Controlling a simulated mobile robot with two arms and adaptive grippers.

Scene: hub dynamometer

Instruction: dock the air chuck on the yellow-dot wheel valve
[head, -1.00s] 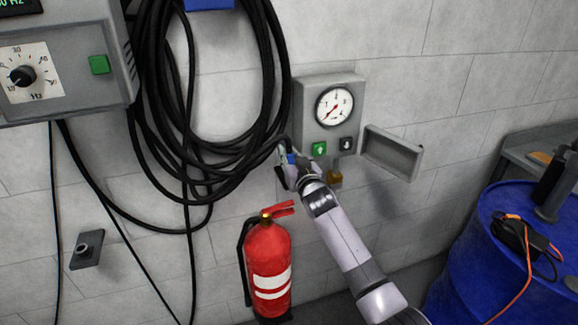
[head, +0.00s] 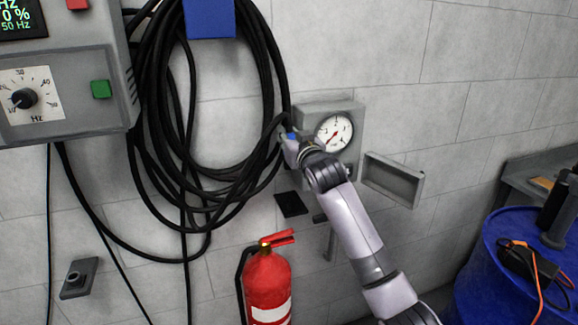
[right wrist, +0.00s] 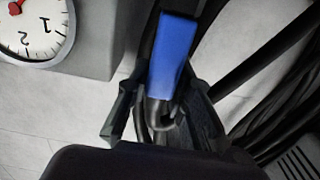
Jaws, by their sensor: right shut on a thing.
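My right gripper (head: 291,141) is raised in front of the wall, just left of the pressure gauge box, and is shut on the air chuck. The chuck's blue part shows small in the head view (head: 292,136) and large between the dark fingers in the right wrist view (right wrist: 172,58). A metal loop shows at its lower end there, and the fingers hide part of it. The yellow-dot wheel valve is not in view. My left gripper is not in view.
The gauge box (head: 358,112) and a small wall tray (head: 393,180) are close by. Coiled black hoses (head: 150,150) hang left of the gripper. A dark plate (head: 291,204) and a red fire extinguisher (head: 267,285) are below. A blue drum (head: 500,270) stands right.

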